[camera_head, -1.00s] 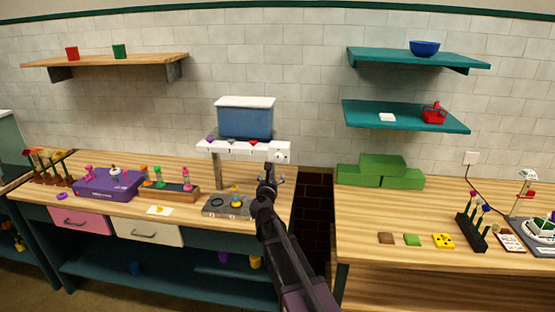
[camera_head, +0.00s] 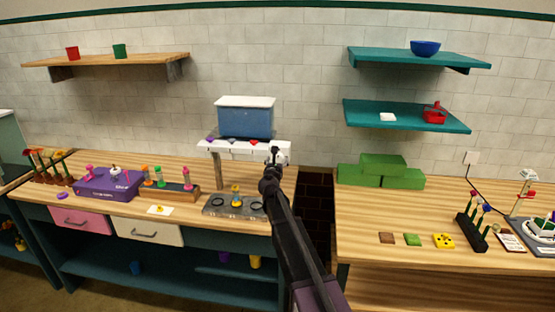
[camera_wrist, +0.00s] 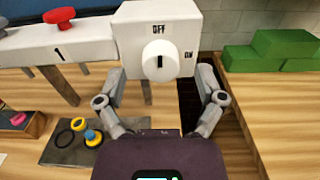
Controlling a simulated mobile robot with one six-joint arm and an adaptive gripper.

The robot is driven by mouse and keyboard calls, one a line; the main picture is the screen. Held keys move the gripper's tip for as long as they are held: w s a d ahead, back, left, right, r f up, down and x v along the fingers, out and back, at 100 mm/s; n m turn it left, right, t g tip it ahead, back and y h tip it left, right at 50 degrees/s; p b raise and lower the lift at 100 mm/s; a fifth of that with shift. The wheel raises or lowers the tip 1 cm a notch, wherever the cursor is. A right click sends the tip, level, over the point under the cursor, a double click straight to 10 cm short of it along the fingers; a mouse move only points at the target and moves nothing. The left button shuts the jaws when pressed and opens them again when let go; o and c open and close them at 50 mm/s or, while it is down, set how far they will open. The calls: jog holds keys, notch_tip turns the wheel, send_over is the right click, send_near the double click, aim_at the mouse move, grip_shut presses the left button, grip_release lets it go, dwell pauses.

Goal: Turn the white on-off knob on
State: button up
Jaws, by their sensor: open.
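The white round on-off knob (camera_wrist: 160,62) is on the front of a white box (camera_wrist: 185,22) at the right end of a white rack. OFF is printed above the knob and ON to its right. A short dark mark on the knob points up towards OFF. My gripper (camera_wrist: 161,78) is open in the wrist view, one finger on each side of the knob, with nothing held. In the head view my gripper (camera_head: 274,158) is in front of the rack's right end and hides the knob.
A blue bin with a white lid (camera_head: 245,118) stands on the rack (camera_head: 222,148). Red and other coloured pieces sit along its front. A grey tray (camera_head: 222,206) with rings lies below. Green blocks (camera_head: 383,172) stand on the right-hand table, across a gap.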

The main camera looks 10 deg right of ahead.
jog(key=shift+x, duration=1.05)
jog(key=c, duration=1.2)
